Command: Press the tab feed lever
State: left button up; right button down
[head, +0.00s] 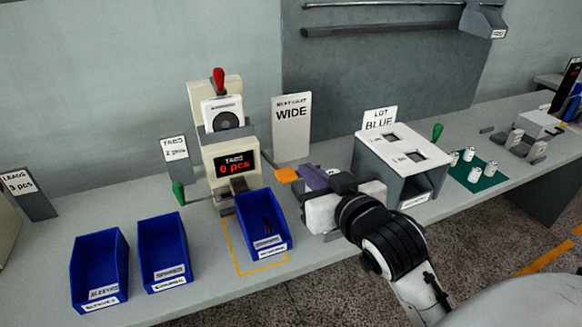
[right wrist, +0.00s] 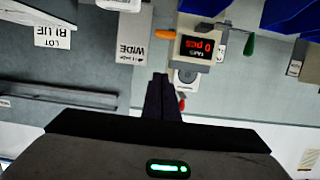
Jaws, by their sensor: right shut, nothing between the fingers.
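The tab dispenser (head: 229,155) stands at the back of the bench, its display reading "TABS 0 pcs". An orange lever (head: 287,175) sticks out on its right side, a green-knobbed handle (head: 179,192) is on its left, and a red knob (head: 218,75) tops it. No label marks which is the feed lever. My right gripper (head: 312,178) is shut and empty, just right of the orange lever in the head view; contact cannot be told. The right wrist view, upside down, shows the orange lever (right wrist: 165,33) beyond the shut fingers (right wrist: 160,92). My left gripper is out of view.
A blue bin (head: 281,222) holding dark pieces stands before the dispenser, partly over a yellow outline. Two more blue bins (head: 163,250) stand left. The grey "LOT BLUE" box (head: 412,188) is close right of my right gripper. A "WIDE" sign (head: 291,127) stands behind.

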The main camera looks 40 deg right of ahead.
jog(key=w+d+f, duration=0.2)
jog(key=w+f, duration=0.4)
jog(key=w, duration=0.3)
jog(key=shift+w+f+p, duration=0.25)
jog(key=shift+f+p, duration=0.05)
dwell(0.4)
